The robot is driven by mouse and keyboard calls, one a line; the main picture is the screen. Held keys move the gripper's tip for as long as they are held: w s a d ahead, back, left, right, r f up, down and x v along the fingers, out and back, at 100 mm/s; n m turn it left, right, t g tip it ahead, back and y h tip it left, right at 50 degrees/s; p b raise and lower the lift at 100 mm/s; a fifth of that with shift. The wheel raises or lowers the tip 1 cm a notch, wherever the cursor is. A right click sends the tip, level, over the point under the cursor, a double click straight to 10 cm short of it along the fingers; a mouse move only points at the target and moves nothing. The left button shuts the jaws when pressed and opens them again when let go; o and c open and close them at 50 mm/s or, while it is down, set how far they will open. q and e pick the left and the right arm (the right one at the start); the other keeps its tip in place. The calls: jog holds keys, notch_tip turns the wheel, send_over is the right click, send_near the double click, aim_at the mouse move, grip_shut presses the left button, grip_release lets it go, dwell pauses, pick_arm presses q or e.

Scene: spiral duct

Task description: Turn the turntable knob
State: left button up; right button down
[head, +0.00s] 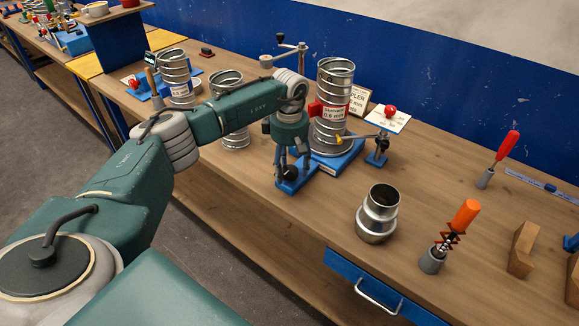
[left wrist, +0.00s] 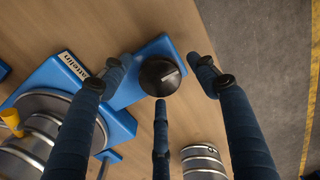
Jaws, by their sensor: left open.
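The turntable knob (left wrist: 160,77) is a round black knob with a pale line on top, on a blue base (left wrist: 128,86). In the head view the knob (head: 291,173) shows low between my fingers. My left gripper (head: 289,166) points down over it, open. In the left wrist view the fingers of the left gripper (left wrist: 161,84) spread around the knob, apart from it; whether any touches is unclear. The turntable (head: 331,147) carries an upright metal spiral duct (head: 335,88) with a red and white label. My right gripper is not in view.
A metal reducer (head: 377,215) stands on the wooden bench (head: 320,215) at the front right. An orange-handled tool (head: 440,245) stands right of it. Another duct piece (head: 230,130) stands behind my arm.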

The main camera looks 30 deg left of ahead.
pick_arm(q)
jog(key=shift+c, duration=0.8)
jog(key=c, duration=1)
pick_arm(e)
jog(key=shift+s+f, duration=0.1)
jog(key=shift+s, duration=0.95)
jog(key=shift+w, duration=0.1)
